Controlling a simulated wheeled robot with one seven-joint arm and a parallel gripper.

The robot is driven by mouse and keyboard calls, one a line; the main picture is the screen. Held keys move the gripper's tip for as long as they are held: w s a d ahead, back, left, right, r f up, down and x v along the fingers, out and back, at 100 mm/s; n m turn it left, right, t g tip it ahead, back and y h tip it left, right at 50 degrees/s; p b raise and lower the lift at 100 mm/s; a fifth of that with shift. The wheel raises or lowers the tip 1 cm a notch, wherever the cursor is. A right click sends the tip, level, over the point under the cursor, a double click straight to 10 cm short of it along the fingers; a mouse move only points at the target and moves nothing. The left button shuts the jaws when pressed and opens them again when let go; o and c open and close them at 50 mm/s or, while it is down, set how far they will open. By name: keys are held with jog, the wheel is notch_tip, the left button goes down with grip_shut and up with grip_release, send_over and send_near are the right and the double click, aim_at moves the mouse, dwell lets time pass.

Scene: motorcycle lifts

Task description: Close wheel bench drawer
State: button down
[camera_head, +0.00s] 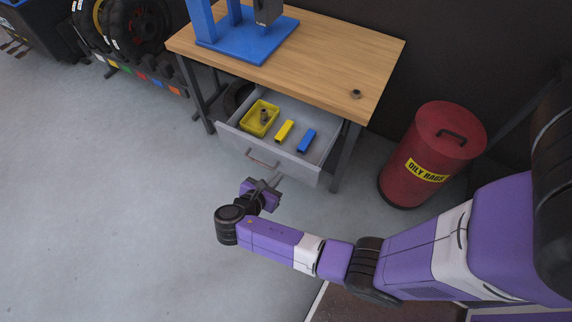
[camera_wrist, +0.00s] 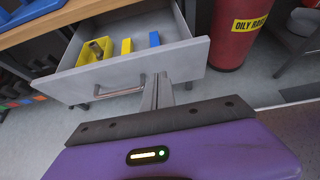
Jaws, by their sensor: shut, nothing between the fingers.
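The wheel bench (camera_head: 330,62) has a wooden top and dark legs. Its grey drawer (camera_head: 238,142) stands pulled out under the top, with a metal bar handle (camera_head: 262,160) on its front. Inside lie a yellow bin (camera_head: 250,112) holding a small part, a yellow block (camera_head: 284,131) and a blue block (camera_head: 306,141). My gripper (camera_head: 274,180) is shut and empty, in front of the drawer front. In the wrist view my fingertips (camera_wrist: 160,82) overlap the drawer front (camera_wrist: 185,67), right beside the handle (camera_wrist: 128,88); I cannot tell whether they touch.
A red oily rags can (camera_head: 438,140) stands right of the bench. A blue press (camera_head: 245,38) and a small nut-like part (camera_head: 356,94) sit on the bench top. Tyres (camera_head: 135,28) stand on a rack at the upper left. The floor (camera_head: 110,200) left of the drawer is clear.

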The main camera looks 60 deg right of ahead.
aim_at(290, 160)
jog(key=d, duration=0.3)
jog(key=d+f, duration=0.1)
jog(key=d, duration=0.2)
jog(key=shift+w+d+f, duration=0.15)
jog(key=d, duration=0.7)
jog(key=d+b, duration=0.1)
jog(key=d, duration=1.4)
jog(key=shift+w, duration=0.35)
jog(key=shift+a, duration=0.15)
